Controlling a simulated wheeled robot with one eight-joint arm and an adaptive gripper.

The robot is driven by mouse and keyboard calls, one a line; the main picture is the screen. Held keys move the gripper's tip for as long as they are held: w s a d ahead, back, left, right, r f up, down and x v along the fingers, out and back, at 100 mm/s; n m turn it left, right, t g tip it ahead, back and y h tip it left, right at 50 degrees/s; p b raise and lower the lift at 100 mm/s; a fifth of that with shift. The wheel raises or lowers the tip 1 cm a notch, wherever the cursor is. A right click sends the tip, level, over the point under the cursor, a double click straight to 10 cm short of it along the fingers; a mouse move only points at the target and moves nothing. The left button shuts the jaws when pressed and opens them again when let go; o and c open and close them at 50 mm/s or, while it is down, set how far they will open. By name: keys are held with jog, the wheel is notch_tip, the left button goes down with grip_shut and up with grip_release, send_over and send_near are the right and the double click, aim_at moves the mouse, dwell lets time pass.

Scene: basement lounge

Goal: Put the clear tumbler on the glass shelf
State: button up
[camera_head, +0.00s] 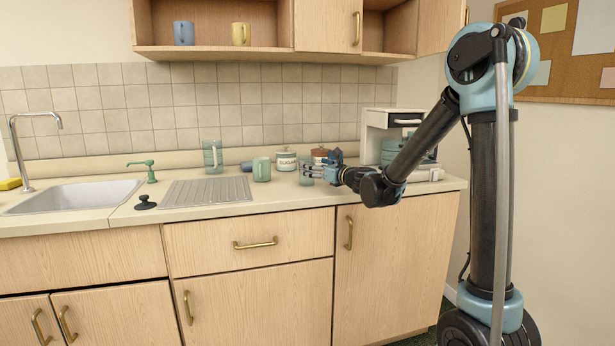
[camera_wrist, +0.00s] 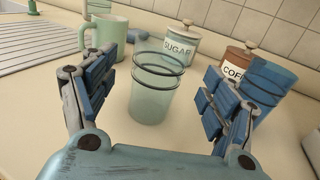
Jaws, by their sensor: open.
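The clear tumbler (camera_wrist: 150,98), faintly green with dark rings near its rim, stands upright on the counter. In the wrist view it is between the two open fingers of my gripper (camera_wrist: 158,95), with room on both sides and no visible contact. In the head view my gripper (camera_head: 318,172) reaches in low from the right, and the tumbler (camera_head: 306,179) shows small at its fingertips. An open wooden cabinet shelf (camera_head: 208,50) hangs above the counter; I cannot make out a glass shelf.
A translucent blue tumbler (camera_wrist: 268,82) stands close by my right finger. The sugar canister (camera_wrist: 181,45) and coffee canister (camera_wrist: 234,62) are behind. A green mug (camera_wrist: 108,37) is left. A white coffee machine (camera_head: 390,130) stands right. Two mugs (camera_head: 184,33) sit on the upper shelf.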

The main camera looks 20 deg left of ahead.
jog(key=shift+x, duration=2.7)
jog(key=c, duration=1.4)
